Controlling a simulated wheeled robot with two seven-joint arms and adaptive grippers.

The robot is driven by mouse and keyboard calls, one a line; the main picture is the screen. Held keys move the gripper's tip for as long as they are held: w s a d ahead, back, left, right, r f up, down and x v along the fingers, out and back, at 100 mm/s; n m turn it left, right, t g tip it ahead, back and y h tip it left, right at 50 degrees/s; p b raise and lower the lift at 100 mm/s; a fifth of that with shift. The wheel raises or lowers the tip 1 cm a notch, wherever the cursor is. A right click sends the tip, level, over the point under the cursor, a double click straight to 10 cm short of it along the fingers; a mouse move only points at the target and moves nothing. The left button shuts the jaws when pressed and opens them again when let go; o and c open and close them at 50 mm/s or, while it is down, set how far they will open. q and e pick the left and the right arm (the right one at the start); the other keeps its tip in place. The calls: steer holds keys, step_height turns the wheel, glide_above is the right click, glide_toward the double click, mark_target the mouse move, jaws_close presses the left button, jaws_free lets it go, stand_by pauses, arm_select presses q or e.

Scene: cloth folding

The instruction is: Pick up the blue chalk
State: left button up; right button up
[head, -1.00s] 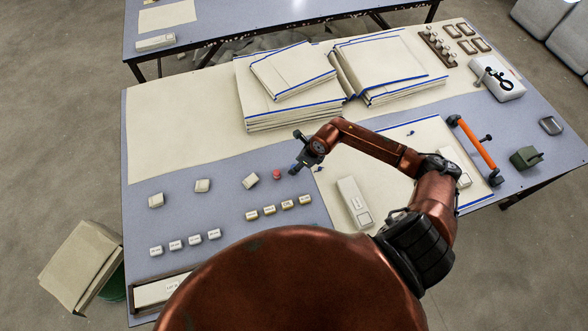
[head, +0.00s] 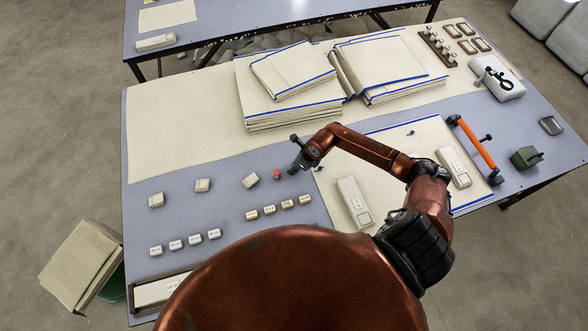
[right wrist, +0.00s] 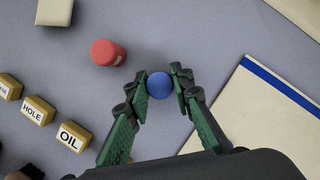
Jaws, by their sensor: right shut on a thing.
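The blue chalk (right wrist: 160,86) shows end-on as a round blue disc between the green-padded fingers in the right wrist view. My right gripper (right wrist: 160,88) is shut on it, one finger on each side. In the head view my right gripper (head: 295,168) is low over the blue-grey table top, just right of the red chalk. The chalk is mostly hidden there by the fingers. I cannot tell whether it touches the table. My left gripper is not in view.
The red chalk (right wrist: 108,53) stands close left of the gripper. Labelled yellow blocks (head: 269,210) lie nearer me. A cream cloth with a blue edge (right wrist: 255,115) lies to the right. Cloth stacks (head: 285,108) stand behind.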

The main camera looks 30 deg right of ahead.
jaws_close()
steer(key=shift+r, duration=0.1)
steer(key=shift+r, duration=0.5)
steer(key=r, duration=0.2)
steer(key=shift+s+a+r, duration=0.15)
steer(key=shift+s+r, duration=0.15)
steer(key=shift+r, duration=0.1)
steer(key=s+a+r, duration=0.6)
steer(key=s+r, duration=0.3)
steer(key=s, duration=0.2)
steer(key=shift+s+a, duration=0.2)
steer(key=shift+s, duration=0.2)
